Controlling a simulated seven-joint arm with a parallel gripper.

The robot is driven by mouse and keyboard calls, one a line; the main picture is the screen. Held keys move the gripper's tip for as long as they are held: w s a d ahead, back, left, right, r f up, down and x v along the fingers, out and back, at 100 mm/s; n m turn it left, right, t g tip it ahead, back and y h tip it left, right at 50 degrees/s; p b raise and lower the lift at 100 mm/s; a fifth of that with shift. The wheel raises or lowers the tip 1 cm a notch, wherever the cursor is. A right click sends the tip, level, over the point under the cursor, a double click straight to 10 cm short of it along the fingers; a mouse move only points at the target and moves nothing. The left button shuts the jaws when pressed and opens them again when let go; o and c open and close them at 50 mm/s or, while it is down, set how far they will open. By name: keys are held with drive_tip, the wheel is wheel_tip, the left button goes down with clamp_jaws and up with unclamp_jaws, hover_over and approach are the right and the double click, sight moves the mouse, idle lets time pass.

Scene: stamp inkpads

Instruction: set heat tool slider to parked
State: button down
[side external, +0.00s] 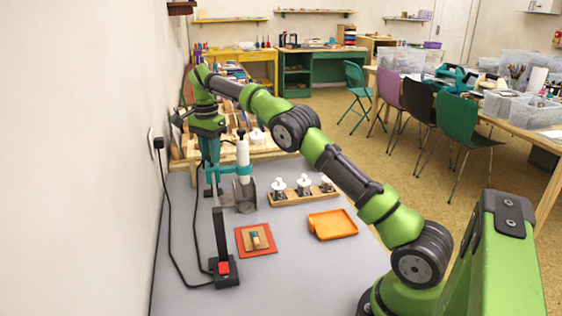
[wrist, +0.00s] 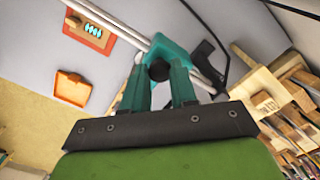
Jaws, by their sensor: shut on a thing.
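My gripper (side external: 213,188) points down at the left of the grey work surface. Its teal fingers are closed together on a small dark round piece (wrist: 158,71), which looks like a slider knob. In the side view this piece is hidden by the fingers. A pale rod (wrist: 118,22) runs close by the fingertips in the wrist view. A white cylinder (side external: 243,152) stands upright just right of my gripper, above a grey metal piece (side external: 245,195). I cannot tell which part is the heat tool, nor read the slider's setting.
A black upright post (side external: 221,232) with a red button (side external: 224,268) stands in front, wired to the wall plug. An orange-red mat (side external: 241,241) bears a wooden block. An orange tray (side external: 332,224) and a wooden rack (side external: 282,199) with white-topped pieces lie right. Bare surface separates them.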

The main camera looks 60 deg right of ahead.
drive_tip(key=shift+w+d, duration=0.2)
drive_tip(key=c, duration=0.9)
unclamp_jaws()
drive_tip(key=shift+s+a, duration=0.15)
